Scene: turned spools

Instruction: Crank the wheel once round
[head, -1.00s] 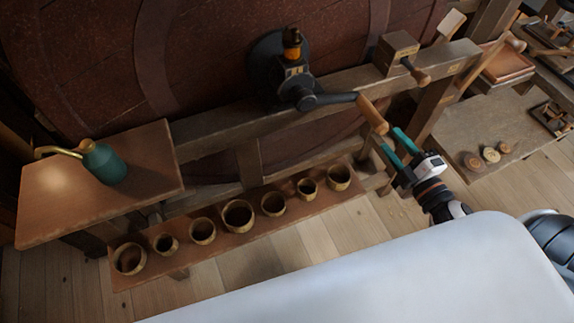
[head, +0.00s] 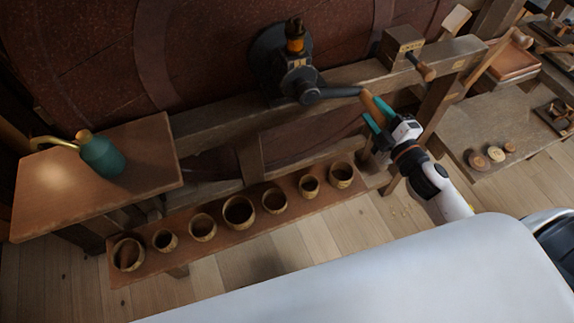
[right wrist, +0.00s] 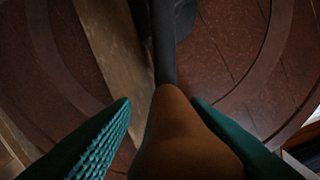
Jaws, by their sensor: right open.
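A dark crank arm (head: 335,93) reaches right from a black hub fixed on a wooden beam, with a dark round wheel (head: 263,62) behind it. The crank's wooden handle (head: 369,101) is at the arm's right end. My right gripper (head: 374,109) is open, its teal fingers on either side of the handle. In the right wrist view the handle (right wrist: 185,140) lies between the two fingers, with a visible gap at the left finger; contact at the right finger cannot be told. My left gripper is out of view.
A small wooden block with a peg (head: 404,48) sits on the beam (head: 225,128) above right. A green oil can (head: 103,158) stands on the left shelf (head: 45,200). Several round cups line the low shelf (head: 218,243). Wooden discs (head: 478,160) lie on the right bench.

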